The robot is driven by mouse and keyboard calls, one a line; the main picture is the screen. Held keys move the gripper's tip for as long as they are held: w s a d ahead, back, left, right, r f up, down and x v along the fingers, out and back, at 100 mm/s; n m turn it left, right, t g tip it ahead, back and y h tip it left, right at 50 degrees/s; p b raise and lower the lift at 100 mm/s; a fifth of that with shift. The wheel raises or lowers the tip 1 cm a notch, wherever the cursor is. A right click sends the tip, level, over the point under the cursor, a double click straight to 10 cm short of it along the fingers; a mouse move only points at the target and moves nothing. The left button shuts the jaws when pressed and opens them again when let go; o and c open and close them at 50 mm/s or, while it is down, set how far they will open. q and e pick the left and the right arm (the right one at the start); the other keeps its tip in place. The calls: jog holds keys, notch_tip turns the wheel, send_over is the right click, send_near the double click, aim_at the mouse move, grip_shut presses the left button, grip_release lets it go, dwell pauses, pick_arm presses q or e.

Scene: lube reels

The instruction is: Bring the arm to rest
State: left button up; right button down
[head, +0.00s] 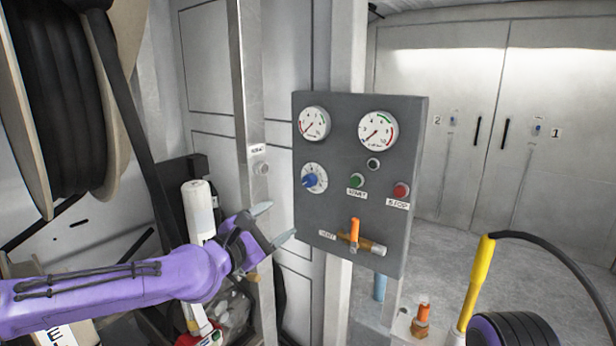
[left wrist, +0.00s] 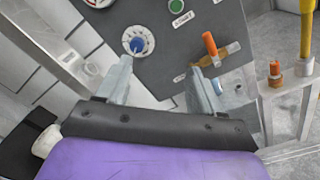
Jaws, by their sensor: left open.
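My left gripper (head: 277,223) comes in from the left on its purple arm. Its two grey fingers are apart with nothing between them. It is just left of the grey control panel (head: 286,240), in front of the panel's lower left side, apart from the knobs as far as I can tell. In the left wrist view the open fingers (left wrist: 160,88) point toward the panel (left wrist: 165,60), with the blue knob (left wrist: 137,45) beyond the left finger and the orange-handled vent valve (left wrist: 210,45) beyond the right finger. My right gripper is not in view.
The panel carries two gauges (head: 378,130), a green start button (head: 356,180) and a red stop button (head: 401,190). A large hose reel (head: 60,95) stands at the left. A yellow handle with a black hose (head: 477,280) is at the lower right. Open floor lies before the white doors (head: 540,130).

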pick_arm(q)
jog(key=s+a+f+m+g+y, duration=0.1)
jog(key=s+f+m+g+y, duration=0.2)
jog(key=f, duration=1.2)
jog(key=s+f+m+g+y, duration=0.1)
jog(key=s+f+m+y, duration=0.35)
jog(key=f, duration=0.95)
jog(key=s+a+f+m+g+y, duration=0.15)
jog(key=s+a+f, duration=0.25)
jog(key=s+f, duration=0.4)
jog(key=s+a+f+m+g+y, duration=0.1)
jog(key=s+a+f+g, duration=0.2)
jog(key=s+a+f, duration=0.35)
jog(key=s+a+f+m+g+y, duration=0.1)
jog(key=s+a+f+y, duration=0.1)
jog(key=s+a, duration=0.4)
jog(key=s+a+f+m+g+y, duration=0.1)
jog(key=s+a+f+m+g, duration=0.1)
jog(key=s+a, duration=0.4)
jog(key=s+f, duration=0.1)
jog(key=s, duration=0.4)
jog(key=shift+s+f+m+y, duration=0.2)
jog(key=shift+s+m+y, duration=0.1)
jog(key=shift+s+y, duration=0.1)
